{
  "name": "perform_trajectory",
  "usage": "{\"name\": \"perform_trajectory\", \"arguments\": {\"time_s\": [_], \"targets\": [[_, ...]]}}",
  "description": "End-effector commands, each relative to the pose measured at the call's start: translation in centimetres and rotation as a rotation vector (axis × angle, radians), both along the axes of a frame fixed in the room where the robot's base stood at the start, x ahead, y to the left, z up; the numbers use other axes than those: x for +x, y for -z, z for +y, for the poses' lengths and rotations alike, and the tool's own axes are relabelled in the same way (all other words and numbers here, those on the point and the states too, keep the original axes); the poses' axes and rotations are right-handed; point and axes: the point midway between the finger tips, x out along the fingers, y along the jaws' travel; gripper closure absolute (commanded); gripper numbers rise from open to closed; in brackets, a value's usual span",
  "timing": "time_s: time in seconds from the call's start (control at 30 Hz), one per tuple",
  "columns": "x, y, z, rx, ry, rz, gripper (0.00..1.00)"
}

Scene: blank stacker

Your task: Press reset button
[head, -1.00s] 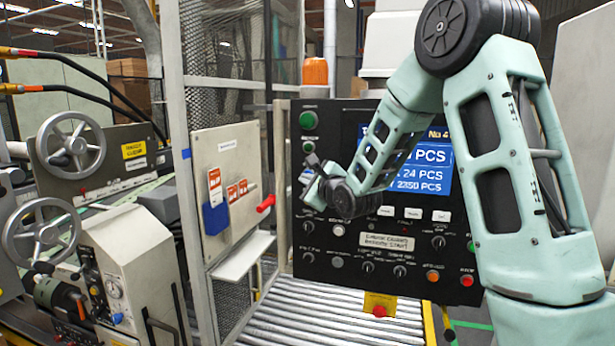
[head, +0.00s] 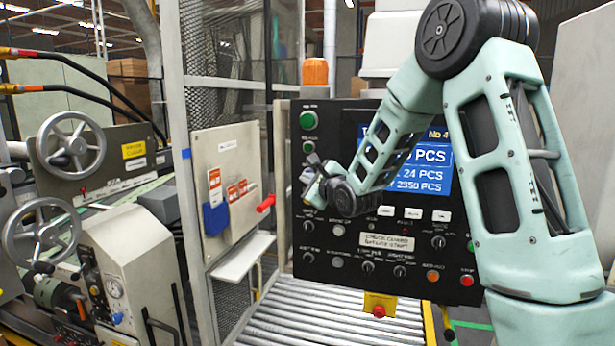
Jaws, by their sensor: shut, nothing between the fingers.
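The black control panel (head: 385,290) stands upright at centre. Its labels are too small to read, so I cannot tell which button is reset. A large green button (head: 308,120) and a smaller green button (head: 309,147) sit at its upper left. A pale round button (head: 338,262), an orange button (head: 432,276) and a red button (head: 467,281) are low on it. White rectangular buttons (head: 412,213) lie under the blue screen. My gripper (head: 307,172) is shut and empty in front of the panel's left side, just below the green buttons. Contact with the panel cannot be told.
My arm covers part of the screen (head: 425,170) and panel. A yellow box with a red button (head: 379,309) hangs below, above a roller conveyor (head: 310,310). A mesh guard (head: 225,90) and a board with a red handle (head: 266,203) stand left. Machinery with handwheels (head: 70,145) is far left.

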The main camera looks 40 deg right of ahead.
Motion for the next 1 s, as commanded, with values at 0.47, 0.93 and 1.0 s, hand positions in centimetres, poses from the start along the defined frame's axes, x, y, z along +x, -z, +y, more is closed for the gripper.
{"name": "perform_trajectory", "arguments": {"time_s": [0.47,0.93,1.0], "targets": [[0.11,-0.02,-0.18,0.0,0.001,0.0,1.0],[0.44,-0.01,-0.64,0.0,0.001,0.0,1.0],[0.5,0.0,-0.71,0.0,0.002,0.001,1.0]]}}
